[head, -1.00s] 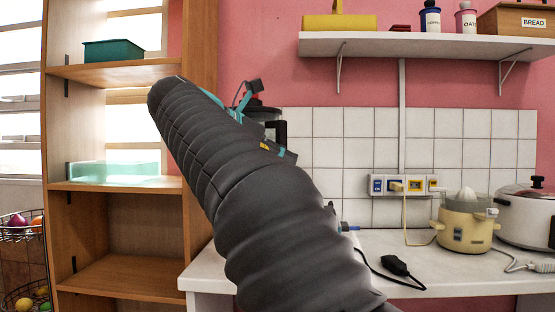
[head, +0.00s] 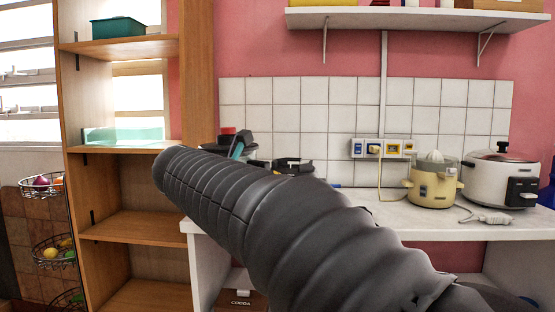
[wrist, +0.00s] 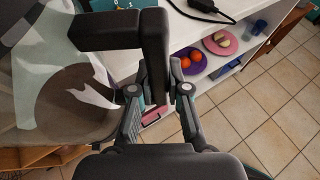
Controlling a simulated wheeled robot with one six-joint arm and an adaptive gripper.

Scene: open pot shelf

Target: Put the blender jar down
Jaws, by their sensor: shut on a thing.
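In the wrist view my gripper (wrist: 160,78) is shut on the black handle of the blender jar (wrist: 153,45). The jar's see-through body fills the left of that view and bends what lies behind it. Its base is not clearly visible, so I cannot tell whether it touches the counter. In the head view my dark sleeved arm hides most of the gripper and jar. A dark part, which looks like the jar's top or handle, shows above the arm over the white counter (head: 395,214).
A yellow juicer (head: 432,187) and a white cooker (head: 497,180) stand right on the counter. A power strip (head: 383,149) is on the tiles. A wooden shelf unit (head: 130,225) stands left. The wrist view shows a purple plate (wrist: 178,72) with oranges on a lower shelf.

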